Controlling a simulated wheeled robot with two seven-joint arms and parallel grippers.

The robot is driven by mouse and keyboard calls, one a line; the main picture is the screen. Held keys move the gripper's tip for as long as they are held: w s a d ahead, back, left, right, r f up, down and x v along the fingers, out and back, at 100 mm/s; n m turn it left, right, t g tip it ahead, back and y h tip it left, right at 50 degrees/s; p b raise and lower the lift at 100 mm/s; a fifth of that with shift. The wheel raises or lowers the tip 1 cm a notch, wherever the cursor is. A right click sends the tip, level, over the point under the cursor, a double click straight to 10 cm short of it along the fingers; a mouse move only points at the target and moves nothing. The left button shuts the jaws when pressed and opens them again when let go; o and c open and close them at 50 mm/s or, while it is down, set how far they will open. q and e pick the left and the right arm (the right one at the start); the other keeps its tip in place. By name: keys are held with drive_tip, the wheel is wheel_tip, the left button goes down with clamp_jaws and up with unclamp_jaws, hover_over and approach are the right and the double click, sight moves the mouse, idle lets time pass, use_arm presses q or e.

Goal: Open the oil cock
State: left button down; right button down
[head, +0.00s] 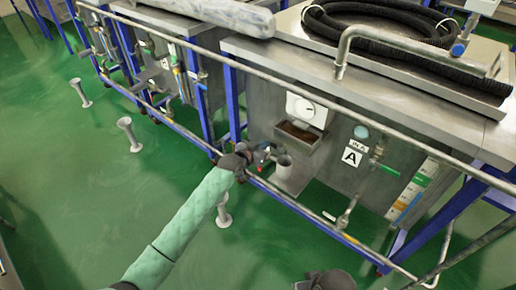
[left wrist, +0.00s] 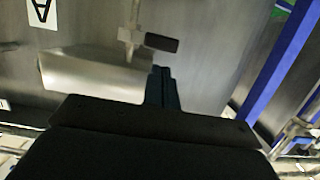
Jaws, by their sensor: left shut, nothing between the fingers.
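The small oil cock has a dark lever handle (left wrist: 162,43) and a pale metal body (left wrist: 130,36) in the left wrist view. It sits on the front of the grey tank, above a pale metal cylinder (left wrist: 92,70). In the head view my left gripper (head: 258,158) is at the tank front, beside the cylinder (head: 284,166), and mostly hides the cock. Its shut, empty fingers (left wrist: 160,84) appear close to the handle in the left wrist view; I cannot tell whether they touch. A dark part, apparently my right gripper (head: 326,281), shows at the bottom edge, its fingers unclear.
Blue frame legs (head: 232,100) stand nearby. The green floor (head: 80,200) at left is mostly free.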

sight(272, 145)
use_arm(q)
drive_tip(key=x, duration=0.3)
drive_tip(key=shift+d+f, duration=0.1)
use_arm(e)
drive_tip(key=shift+s+d+r, duration=0.1)
drive_tip(key=shift+d+r, duration=0.25)
drive_tip(key=shift+d, duration=0.1)
drive_tip(key=shift+a, duration=0.15)
use_arm(q)
drive_tip(key=shift+w, duration=0.1)
